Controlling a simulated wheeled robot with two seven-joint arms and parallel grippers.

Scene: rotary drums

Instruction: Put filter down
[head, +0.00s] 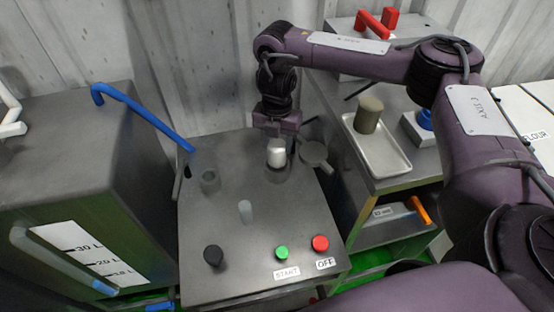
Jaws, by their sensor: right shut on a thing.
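My right gripper (276,134) points down over the dark machine top, shut on a small pale grey-white cylinder, the filter (276,153). The filter is upright beneath the fingers, at or just above a round opening (278,173) in the far right part of the top. Whether it touches the opening's rim cannot be told. The fingertips are small and partly merge with the dark wrist. My left gripper is out of view.
A grey round lid (313,153) sits right of the filter. A black knob (213,255), green START button (281,252) and red OFF button (320,243) are in front. An olive cylinder (368,114) stands on a metal tray (388,159) at right. A blue pipe (143,112) rises at left.

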